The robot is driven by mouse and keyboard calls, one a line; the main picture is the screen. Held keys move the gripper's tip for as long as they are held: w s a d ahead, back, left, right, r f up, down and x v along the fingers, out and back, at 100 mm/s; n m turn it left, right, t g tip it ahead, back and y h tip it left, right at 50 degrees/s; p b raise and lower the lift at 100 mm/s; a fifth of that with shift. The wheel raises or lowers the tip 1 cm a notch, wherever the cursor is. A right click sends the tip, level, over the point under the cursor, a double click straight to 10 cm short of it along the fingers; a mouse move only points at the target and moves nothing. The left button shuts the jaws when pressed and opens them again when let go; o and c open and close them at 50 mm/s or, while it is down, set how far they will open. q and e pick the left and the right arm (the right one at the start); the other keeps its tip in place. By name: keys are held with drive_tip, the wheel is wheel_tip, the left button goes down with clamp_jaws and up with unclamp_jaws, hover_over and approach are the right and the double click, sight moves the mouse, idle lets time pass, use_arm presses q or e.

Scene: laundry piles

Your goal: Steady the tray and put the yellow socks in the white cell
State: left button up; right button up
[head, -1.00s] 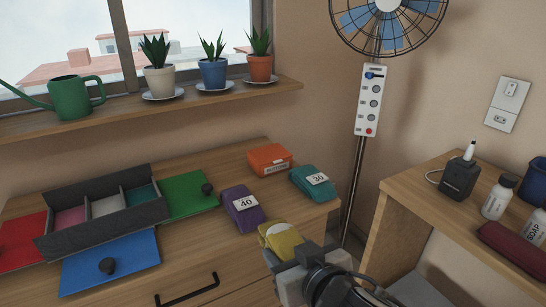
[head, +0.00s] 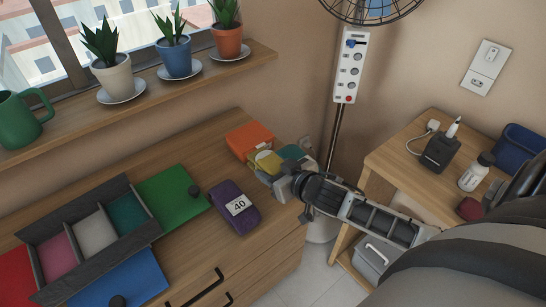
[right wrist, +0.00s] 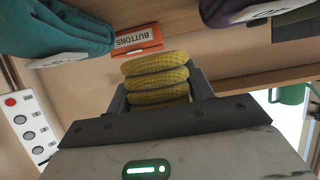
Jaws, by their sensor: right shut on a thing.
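The yellow socks (head: 268,161), a rolled bundle, are between the fingers of my right gripper (head: 272,168). In the right wrist view the gripper (right wrist: 158,92) is shut on the socks (right wrist: 155,80), with a dark finger on each side. In the head view they overlap the orange box and the teal bundle; their height above the dresser is hard to tell. The grey tray (head: 76,208) lies to the left, with pink, white and teal cells in a row. The white cell (head: 95,232) is in the middle and empty.
A purple bundle labelled 40 (head: 234,204) lies between tray and gripper. The orange buttons box (head: 249,137) and teal bundle (head: 291,153) are close to the gripper. A plant shelf (head: 150,88) overhangs behind.

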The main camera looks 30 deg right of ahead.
wheel_tip(320, 180, down, 6)
drive_tip(key=b, duration=0.5)
drive_tip(key=shift+w+r, duration=0.1)
drive_tip(key=shift+r, duration=0.1)
use_arm(q)
drive_tip(key=f, duration=0.2)
drive_tip(key=w+d+b, duration=0.1)
drive_tip(key=shift+f, duration=0.4)
use_arm(e)
drive_tip(key=shift+f, duration=0.35)
use_arm(q)
drive_tip(key=shift+s, duration=0.3)
use_arm(e)
drive_tip(key=o, duration=1.1)
drive_tip(key=shift+c, duration=0.2)
use_arm(q)
drive_tip(key=shift+w+r+p, duration=0.2)
drive_tip(key=shift+r+p, duration=0.05)
drive_tip(key=shift+p, duration=0.2)
use_arm(e)
drive_tip(key=v, duration=1.6)
drive_tip(key=shift+a, duration=0.1)
